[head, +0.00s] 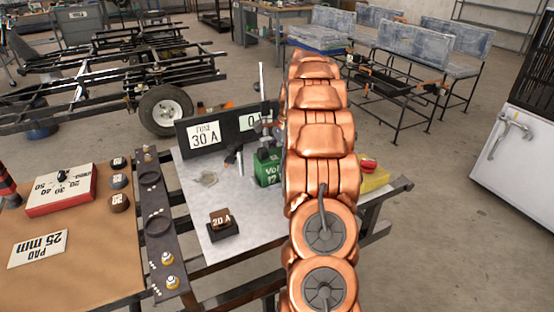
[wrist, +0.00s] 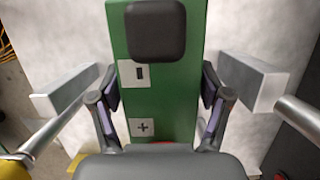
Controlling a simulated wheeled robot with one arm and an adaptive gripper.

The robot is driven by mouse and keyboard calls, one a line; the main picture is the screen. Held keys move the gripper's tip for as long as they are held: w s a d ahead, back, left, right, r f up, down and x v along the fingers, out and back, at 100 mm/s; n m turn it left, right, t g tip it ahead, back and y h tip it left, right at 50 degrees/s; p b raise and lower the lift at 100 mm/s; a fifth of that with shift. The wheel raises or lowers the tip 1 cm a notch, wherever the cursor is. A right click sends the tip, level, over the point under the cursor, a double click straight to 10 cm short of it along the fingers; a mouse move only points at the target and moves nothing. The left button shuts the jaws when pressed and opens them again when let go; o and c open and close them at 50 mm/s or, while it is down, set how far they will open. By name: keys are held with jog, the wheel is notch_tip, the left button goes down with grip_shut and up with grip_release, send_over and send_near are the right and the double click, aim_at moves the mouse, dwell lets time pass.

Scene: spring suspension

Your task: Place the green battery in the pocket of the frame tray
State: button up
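The green battery (head: 267,168) stands upright on the grey-white table surface in the head view, its right side hidden by my copper arm. In the wrist view the battery (wrist: 170,95) fills the middle, with minus and plus labels on it. My gripper (wrist: 162,95) has one finger against each side of the battery, and the pads look in contact with it. Two grey blocks flank the fingers in the wrist view; I cannot tell whether they are walls of the frame tray. No pocket is clearly visible.
A dark sign (head: 204,137) reads 30 A behind the battery. A brown 20 A block (head: 221,218) sits in a dark holder. A yellow block (head: 375,179) is right of my arm. A dark rail (head: 160,235) and red gauge box (head: 62,190) are left. The table front is mostly clear.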

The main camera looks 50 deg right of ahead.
jog(key=shift+o, duration=0.8)
jog(key=p+v, duration=0.1)
jog(key=v, duration=1.1)
jog(key=shift+p, duration=0.35)
jog(key=shift+s, duration=0.1)
jog(key=shift+a, duration=0.1)
